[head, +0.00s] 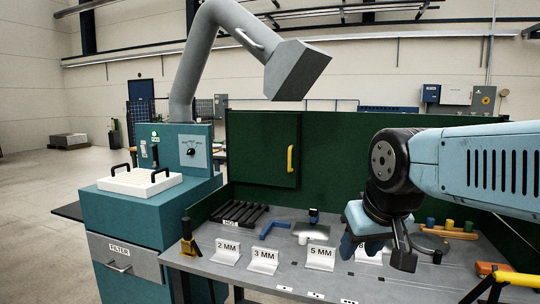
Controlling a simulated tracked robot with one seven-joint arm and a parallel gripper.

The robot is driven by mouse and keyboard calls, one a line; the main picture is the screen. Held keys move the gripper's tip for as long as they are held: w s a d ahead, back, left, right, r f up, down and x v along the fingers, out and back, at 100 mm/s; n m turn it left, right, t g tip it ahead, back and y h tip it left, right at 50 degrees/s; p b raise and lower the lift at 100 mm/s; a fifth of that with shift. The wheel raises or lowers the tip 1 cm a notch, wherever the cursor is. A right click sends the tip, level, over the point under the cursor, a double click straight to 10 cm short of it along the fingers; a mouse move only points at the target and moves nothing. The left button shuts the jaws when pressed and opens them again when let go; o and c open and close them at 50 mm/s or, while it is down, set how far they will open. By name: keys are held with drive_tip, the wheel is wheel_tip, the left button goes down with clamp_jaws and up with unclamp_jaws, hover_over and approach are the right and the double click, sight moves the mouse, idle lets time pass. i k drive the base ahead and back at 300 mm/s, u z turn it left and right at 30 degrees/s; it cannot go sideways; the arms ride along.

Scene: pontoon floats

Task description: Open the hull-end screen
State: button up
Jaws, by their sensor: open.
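A dark green screen panel (264,150) stands at the back left of the workbench, flush with the green wall and seemingly closed. It has an upright yellow handle (290,159) near its right edge. My gripper (376,250) hangs over the middle right of the bench, right of and nearer than the handle, pointing down. Its fingers are apart with nothing seen held between them. It hides part of a label stand behind it.
The grey bench (262,283) carries label stands (319,258), dark rods (240,213), a blue clamp (274,229) and an orange tool (447,232). A teal filter unit (137,226) with a grey extraction arm (210,45) stands left. Open floor lies further left.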

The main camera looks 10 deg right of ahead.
sight(264, 147)
drive_tip(key=k, duration=0.85)
drive_tip(key=u, duration=0.2)
drive_tip(key=i, duration=0.9)
drive_tip(key=z, duration=0.15)
drive_tip(key=k, duration=0.6)
drive_tip(key=u, duration=0.4)
drive_tip(key=i, duration=1.2)
drive_tip(key=u, duration=0.3)
